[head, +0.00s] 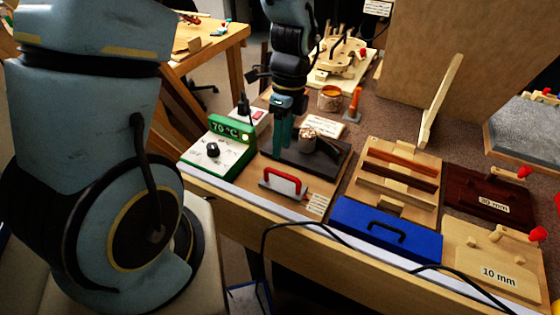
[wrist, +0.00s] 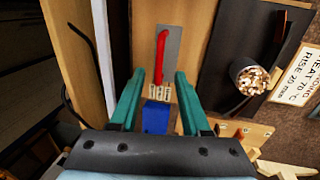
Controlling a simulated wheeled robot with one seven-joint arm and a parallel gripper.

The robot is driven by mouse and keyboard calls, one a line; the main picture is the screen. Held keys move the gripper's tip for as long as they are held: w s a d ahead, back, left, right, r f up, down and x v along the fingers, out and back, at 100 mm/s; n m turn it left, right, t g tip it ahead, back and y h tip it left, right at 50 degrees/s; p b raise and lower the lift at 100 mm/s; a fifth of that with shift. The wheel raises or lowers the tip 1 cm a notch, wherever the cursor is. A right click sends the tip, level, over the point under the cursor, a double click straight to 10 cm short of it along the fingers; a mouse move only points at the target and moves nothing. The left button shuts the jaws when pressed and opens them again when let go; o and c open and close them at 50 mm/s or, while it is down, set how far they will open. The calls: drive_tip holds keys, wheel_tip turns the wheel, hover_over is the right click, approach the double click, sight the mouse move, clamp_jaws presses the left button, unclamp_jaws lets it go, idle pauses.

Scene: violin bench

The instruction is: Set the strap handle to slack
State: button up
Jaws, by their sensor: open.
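The strap handle (head: 282,180) is a red bar on a grey metal plate near the bench's front edge, left of the blue box. In the wrist view the red handle (wrist: 161,55) lies beyond my fingertips, roughly in line with the gap between them. A small printed label (head: 316,203) is beside its right end; it also shows in the wrist view (wrist: 160,93), too small to read. My gripper (head: 282,145) points down, with teal fingers apart and empty. In the wrist view my gripper (wrist: 160,74) shows both fingers, apart from the handle.
A green-and-white heater box (head: 220,147) reading 70 °C stands left of the handle. A black plate with a post (head: 307,138) is behind it. The blue box (head: 385,230) is to the right. A black cable (head: 290,225) runs along the front edge.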

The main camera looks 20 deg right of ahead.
drive_tip(key=f, duration=0.4)
drive_tip(key=s+a+f, duration=0.1)
drive_tip(key=f, duration=0.1)
drive_tip(key=shift+f+p, duration=0.15)
drive_tip(key=shift+p, duration=0.2)
clamp_jaws()
idle(1.1)
